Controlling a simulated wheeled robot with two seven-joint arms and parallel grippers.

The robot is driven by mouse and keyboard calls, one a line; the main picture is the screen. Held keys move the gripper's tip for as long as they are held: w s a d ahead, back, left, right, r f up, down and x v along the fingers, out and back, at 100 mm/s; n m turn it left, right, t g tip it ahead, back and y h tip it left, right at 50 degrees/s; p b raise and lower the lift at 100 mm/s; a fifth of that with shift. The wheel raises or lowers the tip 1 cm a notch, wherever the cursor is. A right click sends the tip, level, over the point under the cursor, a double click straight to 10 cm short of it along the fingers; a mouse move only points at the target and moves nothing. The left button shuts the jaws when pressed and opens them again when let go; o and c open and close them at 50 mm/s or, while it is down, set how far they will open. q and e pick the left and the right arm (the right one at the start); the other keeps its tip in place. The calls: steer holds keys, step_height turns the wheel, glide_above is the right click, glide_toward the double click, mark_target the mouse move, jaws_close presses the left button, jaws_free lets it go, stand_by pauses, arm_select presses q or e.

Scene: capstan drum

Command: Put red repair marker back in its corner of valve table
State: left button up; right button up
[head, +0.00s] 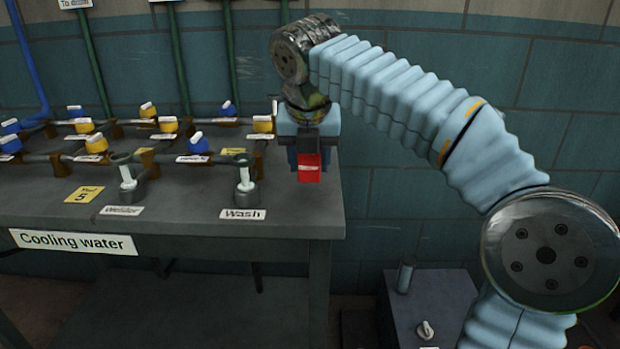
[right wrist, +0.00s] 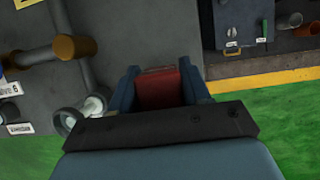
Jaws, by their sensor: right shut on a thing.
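The red repair marker (head: 309,168) is held in my right gripper (head: 308,158), near the right end of the valve table (head: 150,222). In the right wrist view the marker (right wrist: 160,90) sits between the two blue fingers of the right gripper (right wrist: 160,84), which are shut on it. In that view the marker is close to the table's edge, with green floor just beyond. I cannot tell whether the marker touches the table top. My left gripper is not in view.
The table carries pipes with blue valves (head: 198,143) and yellow valves (head: 168,124). A white-handled valve (head: 246,182) stands by the "Wash" label (head: 243,214), left of the gripper. A grey box (head: 430,300) with a switch stands on the floor to the right.

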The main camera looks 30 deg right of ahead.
mark_target(310, 176)
steer(key=shift+w+d+f+b, duration=0.1)
steer(key=shift+f+b, duration=0.3)
steer(key=shift+f, duration=1.35)
steer(key=shift+f, duration=0.15)
steer(key=o, duration=1.1)
steer(key=p+v, duration=0.3)
steer(key=v, duration=0.9)
steer(key=shift+w, duration=0.1)
